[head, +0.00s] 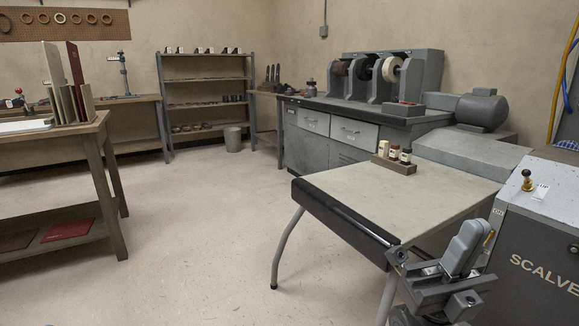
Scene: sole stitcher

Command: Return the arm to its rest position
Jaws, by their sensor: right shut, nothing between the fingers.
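My right gripper (430,268) is low at the right, by the near right corner of the light-topped table (365,187) and in front of the grey SCALVE machine (535,245). It is shut and empty. Parts of my grey right arm show around it, and the arm runs out of the bottom of the view. I cannot tell whether it touches the table edge. My left gripper and left arm are not in view.
The table has a black roller (340,220) along its front edge and small bottles in a wooden holder (393,165). A bench with grinding wheels (370,68) stands behind. A wooden workbench (85,130) is at the left. The floor (200,220) between is clear.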

